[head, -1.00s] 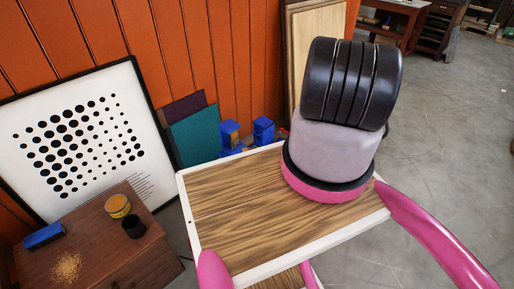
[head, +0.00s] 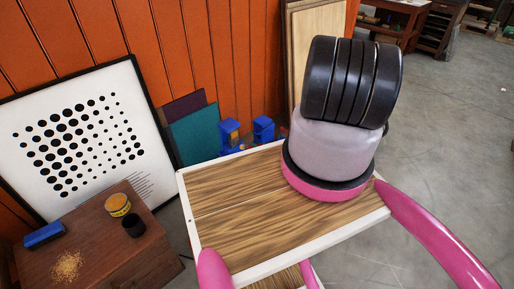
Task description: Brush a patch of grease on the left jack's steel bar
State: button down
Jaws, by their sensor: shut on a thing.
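Two small blue devices stand behind the wood-grain top with a white rim; I take the left one (head: 229,133) for the left jack, with the right one (head: 263,130) beside it. Their lower parts are hidden by the top's far edge. I cannot make out a steel bar or any grease on it. A yellow tin (head: 118,205) stands open on a brown wooden box at the lower left, possibly the grease. No brush shows. My gripper is not in view; only thick arm links of mine show, at upper right of the middle.
The brown box (head: 100,250) also holds a small black pot (head: 133,226), a blue block (head: 44,235) and a pile of tan crumbs (head: 67,266). A framed dot print (head: 75,135) and teal panel (head: 195,138) lean on the orange wall. Grey floor (head: 450,130) at right is clear.

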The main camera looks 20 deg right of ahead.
jog(key=shift+w+a, duration=0.35)
jog(key=shift+w, duration=0.5)
jog(key=shift+w+a, duration=0.4)
jog(key=shift+w, duration=0.5)
jog(key=shift+w+a, duration=0.35)
jog(key=shift+w, duration=0.5)
jog(key=shift+w+a, duration=0.25)
jog(key=shift+w, duration=0.35)
jog(key=shift+d, duration=0.1)
jog(key=shift+s+d, duration=0.35)
jog(key=shift+s, duration=0.55)
jog(key=shift+s+d, duration=0.35)
jog(key=shift+s, duration=0.6)
jog(key=shift+s+d, duration=0.35)
jog(key=shift+s, duration=0.65)
